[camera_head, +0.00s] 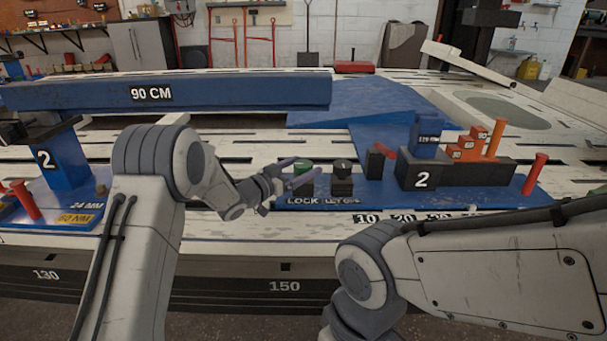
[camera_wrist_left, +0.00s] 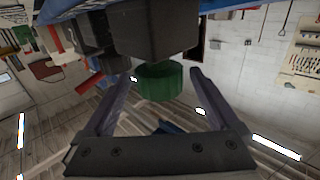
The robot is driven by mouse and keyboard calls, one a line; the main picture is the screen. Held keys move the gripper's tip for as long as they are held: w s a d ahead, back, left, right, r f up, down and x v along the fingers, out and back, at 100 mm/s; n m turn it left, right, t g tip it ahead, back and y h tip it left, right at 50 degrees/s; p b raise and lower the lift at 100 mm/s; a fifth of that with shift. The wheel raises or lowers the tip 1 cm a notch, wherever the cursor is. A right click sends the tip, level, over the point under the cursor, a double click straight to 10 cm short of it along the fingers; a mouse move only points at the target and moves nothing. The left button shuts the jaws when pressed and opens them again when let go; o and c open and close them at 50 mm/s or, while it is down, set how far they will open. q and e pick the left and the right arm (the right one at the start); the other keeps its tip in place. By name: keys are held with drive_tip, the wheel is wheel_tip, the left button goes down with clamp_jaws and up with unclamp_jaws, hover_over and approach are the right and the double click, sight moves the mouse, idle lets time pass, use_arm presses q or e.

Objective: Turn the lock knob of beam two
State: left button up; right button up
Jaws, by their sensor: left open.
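My left gripper (camera_head: 298,174) is open, reaching in from the left at the knob. In the left wrist view its fingers lie on either side of the green knob, with gaps showing; whether they touch cannot be told. My right arm shows at the lower right of the head view, but its gripper is out of view.
A black knob (camera_head: 342,177) above the LET GO label stands close to the right of the green one. Orange-red pegs (camera_head: 535,173) and small numbered blocks (camera_head: 466,147) are farther right. A blue beam marked 90 CM (camera_head: 240,92) lies behind.

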use_arm(q)
drive_tip(key=shift+w+d, duration=0.25)
drive_tip(key=c, duration=1.4)
